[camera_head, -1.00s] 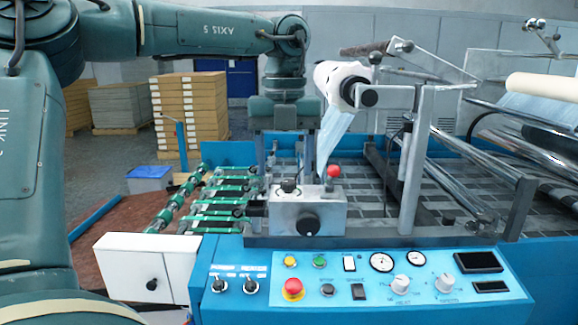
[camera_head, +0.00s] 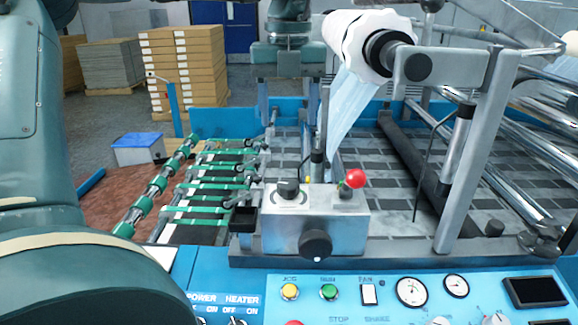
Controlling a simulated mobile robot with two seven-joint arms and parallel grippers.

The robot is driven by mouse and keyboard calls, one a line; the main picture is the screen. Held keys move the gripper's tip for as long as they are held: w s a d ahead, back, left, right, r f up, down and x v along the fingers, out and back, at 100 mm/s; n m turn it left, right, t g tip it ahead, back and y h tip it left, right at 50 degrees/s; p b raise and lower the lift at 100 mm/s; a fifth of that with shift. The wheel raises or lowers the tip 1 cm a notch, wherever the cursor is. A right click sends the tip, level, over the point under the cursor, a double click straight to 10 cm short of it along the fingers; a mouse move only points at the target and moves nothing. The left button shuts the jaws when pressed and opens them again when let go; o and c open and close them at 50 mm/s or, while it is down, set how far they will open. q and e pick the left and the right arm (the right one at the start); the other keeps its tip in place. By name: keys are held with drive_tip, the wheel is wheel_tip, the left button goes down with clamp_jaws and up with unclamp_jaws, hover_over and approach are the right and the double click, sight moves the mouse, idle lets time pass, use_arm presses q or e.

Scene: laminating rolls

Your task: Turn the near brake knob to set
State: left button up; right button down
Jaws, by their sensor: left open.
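A black knob (camera_head: 417,67) sits on the near end of the white film roll's shaft. A grey metal box (camera_head: 345,232) on the blue machine carries a black knob (camera_head: 288,188) over a white dial plate on top, and another black knob (camera_head: 316,244) on its front. I cannot tell from any label which is the brake knob. My left gripper (camera_head: 288,122) hangs fingers down behind the box, left of the film roll (camera_head: 350,35). Its fingers are wide apart with nothing between them. It touches none of these knobs. My right gripper is out of view.
A red ball-topped lever (camera_head: 355,179) stands on the box's right side. A metal bracket (camera_head: 480,140) rises right of it. Green-wheeled feed rails (camera_head: 205,195) lie to the left. The blue control panel (camera_head: 385,310) is in front.

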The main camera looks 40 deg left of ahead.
sight(289, 183)
use_arm(q)
wheel_tip(289, 183, down, 12)
drive_tip(key=shift+s+d+f+p, duration=0.1)
drive_tip(key=shift+s+p, duration=0.05)
drive_tip(key=shift+p, duration=0.65)
drive_tip(key=shift+f, duration=0.35)
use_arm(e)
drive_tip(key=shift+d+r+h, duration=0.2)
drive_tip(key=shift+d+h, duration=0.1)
use_arm(q)
drive_tip(key=shift+c, duration=0.2)
drive_tip(key=c, duration=1)
drive_tip(key=shift+o, duration=0.2)
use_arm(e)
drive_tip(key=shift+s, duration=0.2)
use_arm(q)
drive_tip(key=shift+m+b, duration=0.3)
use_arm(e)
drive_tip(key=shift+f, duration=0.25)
